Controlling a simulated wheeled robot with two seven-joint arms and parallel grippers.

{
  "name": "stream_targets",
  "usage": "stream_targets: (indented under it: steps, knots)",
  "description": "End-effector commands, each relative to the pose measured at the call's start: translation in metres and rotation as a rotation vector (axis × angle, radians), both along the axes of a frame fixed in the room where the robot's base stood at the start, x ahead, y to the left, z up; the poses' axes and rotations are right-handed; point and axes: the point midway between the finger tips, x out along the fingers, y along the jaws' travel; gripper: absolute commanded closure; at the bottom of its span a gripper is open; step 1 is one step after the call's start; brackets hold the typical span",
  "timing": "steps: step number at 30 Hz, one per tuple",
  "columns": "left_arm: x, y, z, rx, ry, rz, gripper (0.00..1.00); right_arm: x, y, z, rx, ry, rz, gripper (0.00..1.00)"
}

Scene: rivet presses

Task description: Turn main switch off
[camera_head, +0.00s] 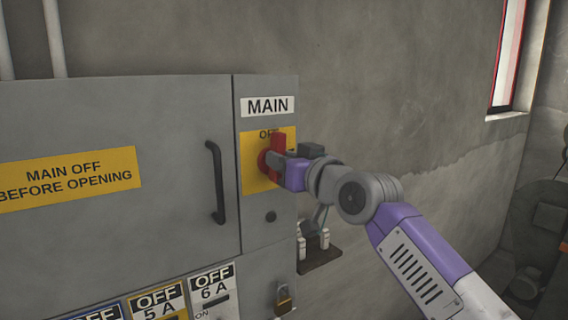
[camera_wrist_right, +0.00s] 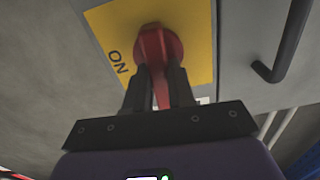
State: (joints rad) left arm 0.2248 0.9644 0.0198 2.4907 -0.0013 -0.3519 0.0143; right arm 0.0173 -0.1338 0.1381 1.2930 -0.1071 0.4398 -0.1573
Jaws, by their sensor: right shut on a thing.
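The main switch is a red rotary handle (camera_head: 277,146) on a yellow plate (camera_head: 252,176) under the "MAIN" label (camera_head: 267,106), on the right part of a grey cabinet. The handle stands about upright in the head view, near the partly covered "OFF" lettering. My right gripper (camera_head: 275,158) is shut on the red handle. In the right wrist view the fingers of my right gripper (camera_wrist_right: 160,92) lie on either side of the handle's grip (camera_wrist_right: 158,50), and the "ON" lettering (camera_wrist_right: 118,62) shows on the yellow plate. My left gripper is not in view.
The grey cabinet door (camera_head: 120,120) has a black pull handle (camera_head: 216,182) left of the switch. Below are several smaller labelled switches (camera_head: 212,290) and a brass padlock (camera_head: 284,298). A small dark shelf (camera_head: 320,257) sits right of the cabinet. The concrete wall (camera_head: 400,80) to the right is bare.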

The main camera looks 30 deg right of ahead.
Motion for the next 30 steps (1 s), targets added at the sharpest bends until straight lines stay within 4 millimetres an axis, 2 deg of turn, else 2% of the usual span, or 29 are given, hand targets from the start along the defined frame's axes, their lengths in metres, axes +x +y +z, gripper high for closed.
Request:
stream_targets:
  steps: [9,22,23,24,27,30]
  knots:
    - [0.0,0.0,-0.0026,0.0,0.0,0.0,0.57,0.0003,0.0011,-0.0011,-0.084,-0.004,0.0,1.0]
    - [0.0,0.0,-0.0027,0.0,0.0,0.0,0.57,0.0003,0.0012,-0.0011,-0.095,-0.003,0.0,1.0]
    - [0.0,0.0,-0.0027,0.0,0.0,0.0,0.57,0.0003,0.0011,-0.0011,-0.095,-0.003,0.0,0.75]
    - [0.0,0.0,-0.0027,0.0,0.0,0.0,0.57,0.0003,0.0012,-0.001,-0.095,-0.004,0.0,0.69]
    - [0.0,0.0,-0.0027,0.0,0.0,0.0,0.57,0.0002,0.0012,-0.0008,-0.093,-0.004,0.0,0.54]
    - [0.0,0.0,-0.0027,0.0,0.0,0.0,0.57,0.0001,0.0012,-0.0006,-0.092,-0.005,0.0,0.51]
